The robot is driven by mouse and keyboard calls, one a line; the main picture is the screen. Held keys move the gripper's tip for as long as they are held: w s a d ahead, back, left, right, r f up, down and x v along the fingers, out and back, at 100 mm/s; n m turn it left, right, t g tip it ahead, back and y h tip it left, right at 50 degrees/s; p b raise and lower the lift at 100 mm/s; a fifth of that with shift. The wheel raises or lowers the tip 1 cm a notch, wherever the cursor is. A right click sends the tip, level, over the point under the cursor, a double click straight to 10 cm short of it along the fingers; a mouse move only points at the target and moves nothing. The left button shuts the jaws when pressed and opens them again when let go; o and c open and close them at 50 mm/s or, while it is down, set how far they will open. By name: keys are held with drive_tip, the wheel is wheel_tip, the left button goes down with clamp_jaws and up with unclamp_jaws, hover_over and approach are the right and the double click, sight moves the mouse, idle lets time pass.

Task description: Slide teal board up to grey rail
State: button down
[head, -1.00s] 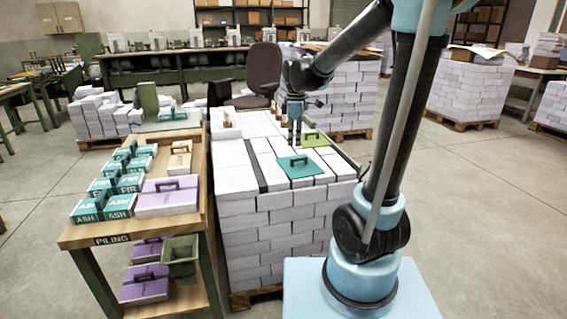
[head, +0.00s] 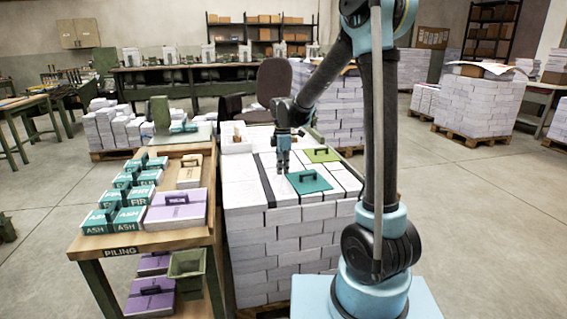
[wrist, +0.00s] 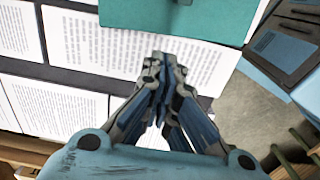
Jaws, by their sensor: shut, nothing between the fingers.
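The teal board (head: 312,184), flat with a dark handle on top, lies on the white paper stack, right of a long dark grey strip (head: 266,184) that looks like the grey rail. My gripper (head: 284,171) is shut and empty, pointing down just left of the board, between it and the strip. In the wrist view the board (wrist: 165,20) is at the top edge, partly cut off. My fingertips (wrist: 161,60) sit below its edge in that picture, over printed sheets. I cannot tell whether they touch the board or paper.
A wooden table (head: 160,240) with teal and purple boxes stands close on the left. A chair (head: 278,85) stands behind the stack. Open floor lies to the right.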

sight(292, 182)
wheel_tip(292, 182, down, 4)
drive_tip(key=shift+f, duration=0.15)
drive_tip(key=shift+w+d+r, duration=0.1)
drive_tip(key=shift+w+d, duration=0.1)
drive_tip(key=shift+d, duration=0.4)
drive_tip(key=shift+w+d+r, duration=0.1)
drive_tip(key=shift+w+d, duration=0.05)
drive_tip(key=shift+d, duration=0.45)
drive_tip(key=shift+w+d, duration=0.2)
drive_tip(key=shift+d, duration=0.5)
